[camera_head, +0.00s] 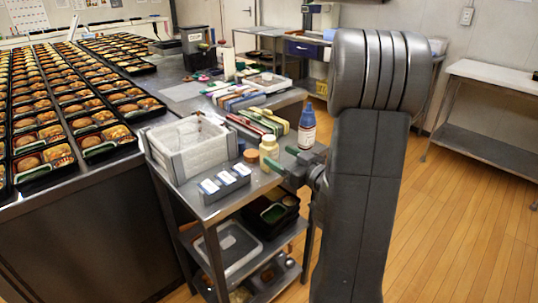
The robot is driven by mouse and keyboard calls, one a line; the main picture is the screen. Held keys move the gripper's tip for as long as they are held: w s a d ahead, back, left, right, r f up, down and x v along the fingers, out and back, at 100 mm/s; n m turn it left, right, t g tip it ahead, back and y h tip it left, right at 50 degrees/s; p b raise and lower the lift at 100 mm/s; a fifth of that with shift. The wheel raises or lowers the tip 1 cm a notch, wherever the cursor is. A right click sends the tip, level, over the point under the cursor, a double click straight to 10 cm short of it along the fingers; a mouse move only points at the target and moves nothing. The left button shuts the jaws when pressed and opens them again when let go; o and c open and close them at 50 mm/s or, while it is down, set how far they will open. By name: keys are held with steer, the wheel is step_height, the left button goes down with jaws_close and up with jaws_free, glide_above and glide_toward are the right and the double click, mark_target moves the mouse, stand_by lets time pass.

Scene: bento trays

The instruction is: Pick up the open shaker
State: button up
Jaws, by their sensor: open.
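A small pale yellow shaker (269,150) stands upright on the top of the steel cart; its top is too small to tell whether it is open. A round orange-brown piece (251,156), perhaps a lid, lies just left of it. My gripper (284,158) has green fingertips and is open and empty, just right of the shaker. One fingertip is near the shaker's lower right side and the other is farther right. I cannot tell whether either touches it. My arm hides the cart's right side.
A grey foam box (187,162) and a small grey holder with white labels (224,184) stand left on the cart. Colourful packs lie behind. Many bento trays (107,139) fill the left table.

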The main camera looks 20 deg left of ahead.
mark_target(275, 148)
steer(key=shift+w+r+x, duration=0.1)
steer(key=shift+r+x, duration=0.15)
steer(key=shift+x, duration=1.3)
steer(key=shift+w+r+x, duration=0.1)
steer(key=shift+r+x, duration=0.1)
steer(key=shift+x, duration=1.35)
steer(key=shift+d, duration=0.1)
steer(key=c, duration=1.1)
step_height(275, 148, up, 10)
steer(key=shift+r+p, duration=0.1)
steer(key=shift+p, duration=1)
steer(key=o, duration=0.4)
